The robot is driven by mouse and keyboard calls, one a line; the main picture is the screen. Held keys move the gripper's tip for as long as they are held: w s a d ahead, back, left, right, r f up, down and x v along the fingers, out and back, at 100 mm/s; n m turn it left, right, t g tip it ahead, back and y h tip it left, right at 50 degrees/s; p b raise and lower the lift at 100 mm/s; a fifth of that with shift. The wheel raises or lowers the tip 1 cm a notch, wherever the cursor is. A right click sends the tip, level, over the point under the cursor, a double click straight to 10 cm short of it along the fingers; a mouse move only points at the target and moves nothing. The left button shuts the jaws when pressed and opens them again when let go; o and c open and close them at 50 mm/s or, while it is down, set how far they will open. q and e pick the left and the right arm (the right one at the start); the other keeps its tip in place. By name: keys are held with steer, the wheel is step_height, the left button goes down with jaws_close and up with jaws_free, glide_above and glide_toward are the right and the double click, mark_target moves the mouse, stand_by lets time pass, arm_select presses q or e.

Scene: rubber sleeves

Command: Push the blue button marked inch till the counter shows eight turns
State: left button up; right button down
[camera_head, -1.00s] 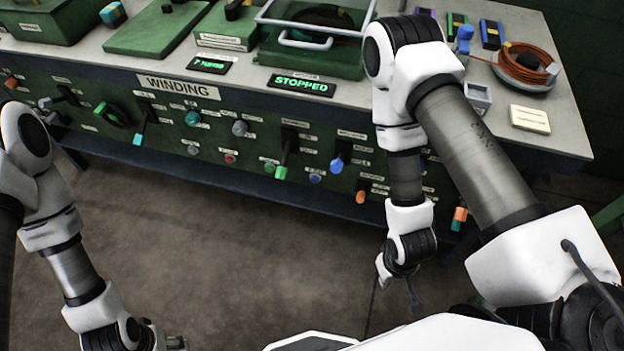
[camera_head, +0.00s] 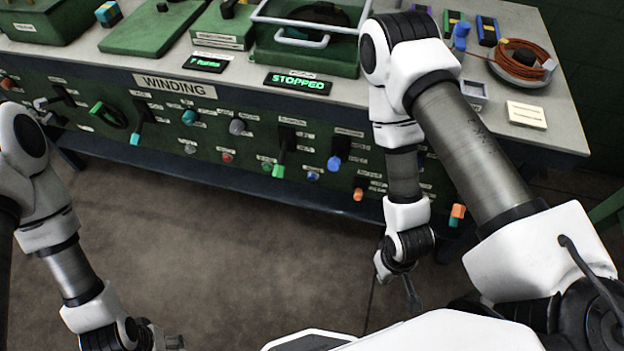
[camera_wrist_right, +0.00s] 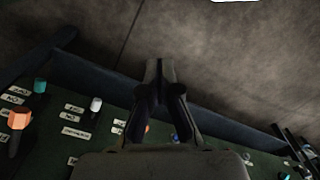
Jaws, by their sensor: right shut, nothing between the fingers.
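A small blue button (camera_head: 313,176) sits low on the green front panel, right of a green-handled lever; its label is too small to read, so I cannot tell if it is marked inch. A small green-lit display (camera_head: 203,63) stands on the bench top; its text is unreadable. A larger display (camera_head: 298,83) reads STOPPED. My right gripper (camera_head: 412,297) is shut and empty, in front of the panel and apart from it, right of and below the blue button. It also shows in the right wrist view (camera_wrist_right: 159,68). My left gripper (camera_head: 174,341) is at the bottom left, its fingers unclear.
The panel also carries a blue knob (camera_head: 335,162), an orange knob (camera_head: 359,190), a red button (camera_head: 228,157) and several levers. A coil of orange cable (camera_head: 522,62) lies on the bench top. The floor (camera_head: 250,260) before the bench is clear.

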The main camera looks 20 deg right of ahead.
stand_by(0.8)
steer(key=w+a+f+m+t+b, duration=0.1)
steer(key=w+f+m+t+b, duration=0.2)
steer(key=w+t+b, duration=0.55)
steer(key=w+a+f+m+t+b, duration=0.25)
steer(key=w+b, duration=0.35)
steer(key=w, duration=0.7)
steer(key=w+a+f+t+y+b, duration=0.3)
steer(key=w+a+f+t+b, duration=0.2)
steer(key=b, duration=1.9)
steer(key=w+a+f, duration=0.1)
steer(key=w+f, duration=0.2)
steer(key=f, duration=0.2)
steer(key=shift+w+a+f+n+b, duration=0.25)
steer(key=shift+a+f+n+b, duration=0.05)
steer(key=shift+a+f+n, duration=0.1)
steer(key=shift+r, duration=0.1)
